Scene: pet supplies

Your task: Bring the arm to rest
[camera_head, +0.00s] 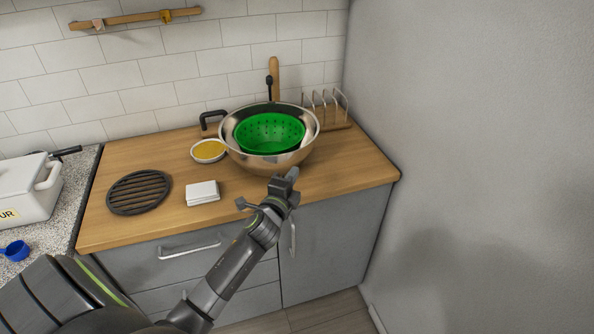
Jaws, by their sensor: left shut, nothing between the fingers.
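My left gripper (284,180) is at the end of my arm, which comes in from the lower left. It is shut and empty, at the front edge of the wooden counter, just in front of and below the steel bowl (283,160) in the picture. I cannot tell whether it touches the bowl. The bowl holds a green colander (270,133). My right gripper is not in view.
The wooden counter (165,220) carries a round black grate (138,192), a white folded stack (202,193), a small dish (208,150) and a wooden rack (333,118). A white container (30,190) and a blue scoop (16,250) are at left. A grey wall (470,150) bounds the right.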

